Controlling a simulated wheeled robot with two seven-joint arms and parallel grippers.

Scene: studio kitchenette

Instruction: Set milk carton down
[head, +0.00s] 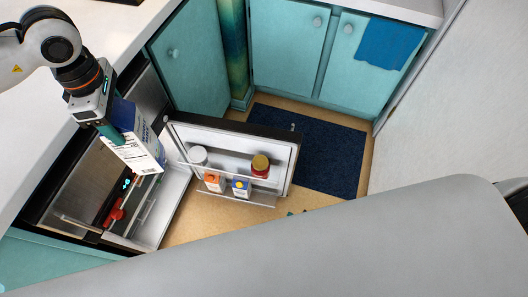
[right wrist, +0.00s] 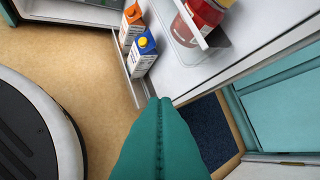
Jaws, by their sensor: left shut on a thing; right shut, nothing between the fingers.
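My left gripper (head: 112,132) is shut on a white and blue milk carton (head: 138,148). It holds the carton tilted, over the open mini fridge (head: 150,222) in the head view; I cannot tell whether the carton touches anything. The fingers hide part of it. My right gripper (right wrist: 160,135) is shut and empty, its teal fingers below the fridge door's shelves in the right wrist view. In the head view my grey body part hides most of it.
Red items (head: 115,212) show inside the fridge. A dark blue mat (head: 325,150) lies on the floor beyond the door.

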